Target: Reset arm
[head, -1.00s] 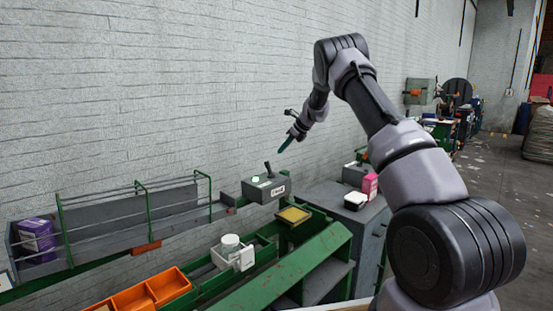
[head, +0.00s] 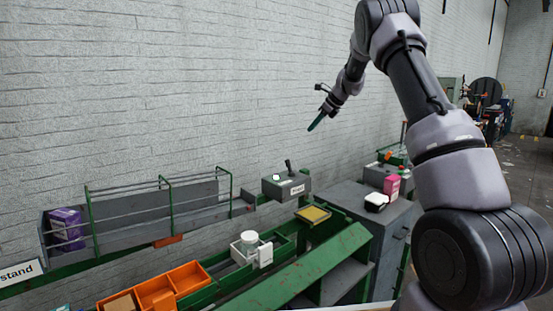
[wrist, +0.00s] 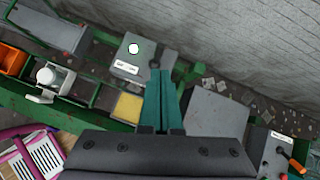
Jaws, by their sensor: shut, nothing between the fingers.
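My gripper (head: 317,122) is in the air in front of the brick wall, above the grey control box (head: 286,186) with a lever and a pale round button. Its teal fingers (wrist: 161,100) are together in the wrist view, with nothing between them. In the wrist view the control box (wrist: 133,58) appears just left of the fingertips, well below them. My arm is raised and bent, and the gripper points down and to the left in the head view.
Below are a yellow pad (head: 314,214), a white container (head: 250,248), orange bins (head: 160,290) and a grey shelf (head: 130,218) holding a purple box (head: 66,229). A grey cabinet (head: 350,207) bears a pink box (head: 392,187). The air around the gripper is clear.

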